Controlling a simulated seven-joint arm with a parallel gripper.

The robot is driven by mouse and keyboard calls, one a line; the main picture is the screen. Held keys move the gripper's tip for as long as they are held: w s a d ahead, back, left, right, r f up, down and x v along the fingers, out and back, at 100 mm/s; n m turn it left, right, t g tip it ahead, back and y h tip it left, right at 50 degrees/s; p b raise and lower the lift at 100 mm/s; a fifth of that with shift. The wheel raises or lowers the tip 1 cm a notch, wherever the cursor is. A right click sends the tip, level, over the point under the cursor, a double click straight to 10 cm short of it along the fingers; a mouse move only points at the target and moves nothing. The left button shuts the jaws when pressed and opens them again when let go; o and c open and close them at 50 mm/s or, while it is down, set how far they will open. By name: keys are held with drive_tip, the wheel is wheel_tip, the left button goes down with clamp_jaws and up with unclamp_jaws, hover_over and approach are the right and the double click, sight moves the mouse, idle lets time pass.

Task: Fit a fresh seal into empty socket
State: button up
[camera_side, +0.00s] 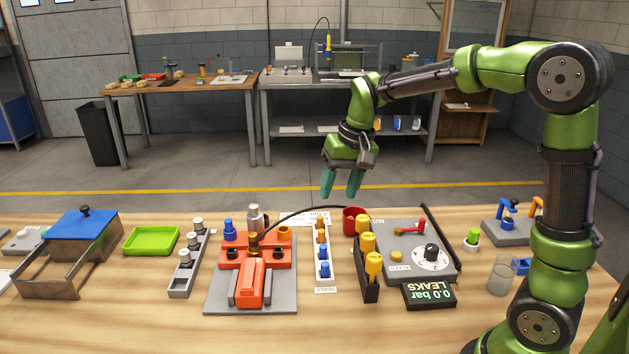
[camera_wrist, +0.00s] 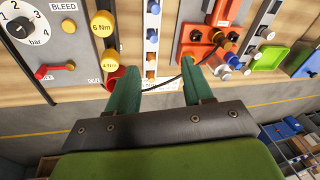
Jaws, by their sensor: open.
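My gripper (camera_side: 341,192) is open and empty, high above the far side of the bench. In the wrist view its two green fingers (camera_wrist: 157,72) stand apart, with the seal strip between and beyond them. The white seal strip (camera_side: 323,288) holds orange and blue seals (camera_side: 323,254) in a row; they also show in the wrist view (camera_wrist: 152,35). Left of it, a red-orange block (camera_side: 246,287) sits on a grey plate (camera_side: 219,299). It carries a blue plug, a brass fitting with a black cable, an orange-yellow piece and dark round spots. I cannot tell which socket is empty.
A red cup (camera_side: 353,219) stands near the strip's far end. A green tray (camera_side: 151,241) lies left. The black cable arches over the bench.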

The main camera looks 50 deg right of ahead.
drive_tip(key=w+d+f+g+h, duration=0.1)
drive_tip(key=w+d+f, duration=0.1)
drive_tip(key=w, duration=0.2)
drive_tip(key=w+d+f+g, duration=0.1)
drive_tip(key=w+d+f, duration=0.1)
drive_tip(key=w+d, duration=0.15)
drive_tip(key=m, duration=0.1)
hover_over(322, 230)
wheel_tip(322, 230, down, 8)
drive_tip(key=shift+f, duration=3.45)
clamp_jaws()
